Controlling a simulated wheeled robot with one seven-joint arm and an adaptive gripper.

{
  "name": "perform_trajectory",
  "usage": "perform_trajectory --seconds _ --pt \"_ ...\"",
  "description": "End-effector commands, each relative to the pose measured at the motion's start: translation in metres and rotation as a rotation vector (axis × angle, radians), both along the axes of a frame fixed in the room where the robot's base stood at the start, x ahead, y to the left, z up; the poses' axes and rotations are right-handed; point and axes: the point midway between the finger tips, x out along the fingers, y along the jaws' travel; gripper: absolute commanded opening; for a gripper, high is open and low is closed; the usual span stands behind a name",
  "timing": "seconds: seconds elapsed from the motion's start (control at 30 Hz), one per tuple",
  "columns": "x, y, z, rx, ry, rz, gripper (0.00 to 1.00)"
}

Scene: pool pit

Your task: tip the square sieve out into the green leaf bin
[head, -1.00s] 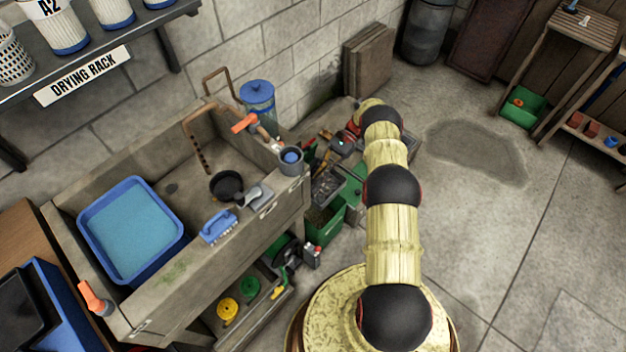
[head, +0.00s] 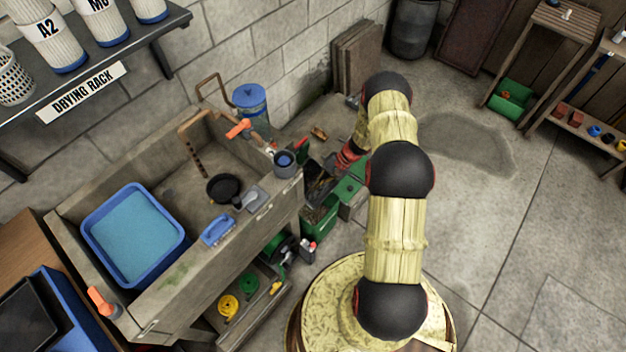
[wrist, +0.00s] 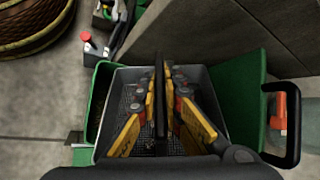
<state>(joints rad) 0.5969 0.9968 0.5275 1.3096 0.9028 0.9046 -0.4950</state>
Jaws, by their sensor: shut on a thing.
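The square sieve (wrist: 122,90) is a grey tray with a mesh floor, seen below my fingers in the wrist view. My gripper (wrist: 161,85) is shut on its dark upright handle bar, between yellow-and-orange finger links. In the head view the sieve (head: 318,180) shows dark and tilted, partly hidden by my arm. The green leaf bin (head: 320,218) stands on the floor beside the sink, with brownish litter in it. Its green wall (wrist: 97,105) shows left of the sieve in the wrist view, so the sieve is over the bin. Whether they touch is unclear.
The concrete sink (head: 255,220) with a blue tray (head: 134,232) stands left of the bin. A blue-lidded canister (head: 250,105) is behind. Open floor lies to the right.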

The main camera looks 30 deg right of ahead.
Motion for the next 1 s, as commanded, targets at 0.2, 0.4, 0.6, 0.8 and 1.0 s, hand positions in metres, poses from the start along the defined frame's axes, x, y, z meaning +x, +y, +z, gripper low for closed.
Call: perform_trajectory --seconds 0.2,0.4,0.6,0.8,1.0 --pt "-0.006 0.003 -0.012 -0.066 -0.144 -0.002 0.0" --pt "-0.008 0.004 -0.023 -0.123 -0.268 -0.003 0.0" --pt "-0.012 0.006 -0.032 -0.179 -0.387 -0.004 0.0" --pt "-0.016 0.008 -0.042 -0.235 -0.507 -0.002 0.0" --pt "-0.017 0.007 -0.047 -0.303 -0.643 -0.004 0.0"
